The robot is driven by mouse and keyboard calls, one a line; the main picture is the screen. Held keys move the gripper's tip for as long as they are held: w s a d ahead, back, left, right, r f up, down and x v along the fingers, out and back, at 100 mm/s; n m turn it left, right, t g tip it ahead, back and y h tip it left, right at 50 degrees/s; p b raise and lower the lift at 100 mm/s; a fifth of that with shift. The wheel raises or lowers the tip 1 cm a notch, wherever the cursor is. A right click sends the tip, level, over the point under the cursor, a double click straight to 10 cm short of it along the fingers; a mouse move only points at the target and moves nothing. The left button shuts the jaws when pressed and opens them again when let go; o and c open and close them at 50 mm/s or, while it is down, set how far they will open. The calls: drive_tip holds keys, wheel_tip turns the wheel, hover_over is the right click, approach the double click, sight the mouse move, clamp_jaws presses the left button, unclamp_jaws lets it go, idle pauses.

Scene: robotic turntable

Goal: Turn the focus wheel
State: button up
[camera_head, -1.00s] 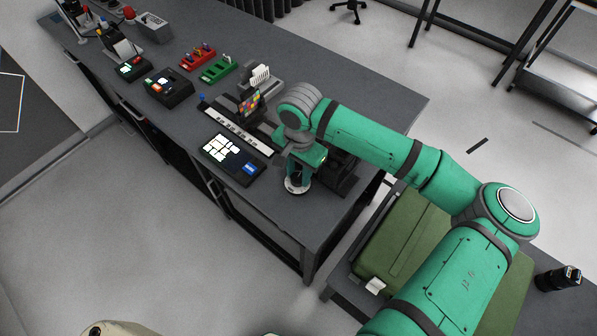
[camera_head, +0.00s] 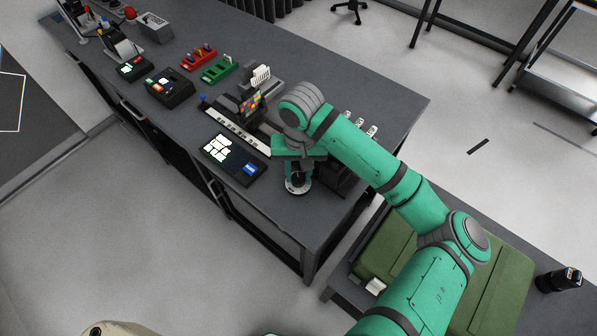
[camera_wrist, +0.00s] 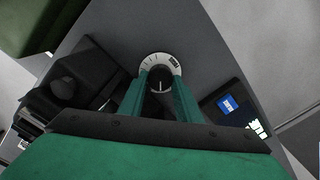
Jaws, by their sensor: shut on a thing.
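The focus wheel shows in the wrist view as a black knob (camera_wrist: 160,80) with a white pointer line, on a round white dial plate (camera_wrist: 172,64) with dark tick marks. The dial also shows in the head view (camera_head: 297,188), near the table's front edge. My gripper (camera_wrist: 160,84) reaches down over it, with one green finger on each side of the knob. The fingers are shut on the knob. In the head view my gripper (camera_head: 298,178) stands over the dial and hides much of the knob.
A black panel with lit tiles and a blue screen (camera_head: 235,158) lies left of the dial. A dark block-shaped device (camera_head: 330,177) stands close on the right. A slide rail with white keys (camera_head: 238,131) lies behind. The table's front edge is close.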

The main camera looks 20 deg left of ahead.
drive_tip(key=shift+s, duration=0.1)
idle(0.3)
drive_tip(key=o, duration=1.1)
drive_tip(key=shift+c, duration=0.2)
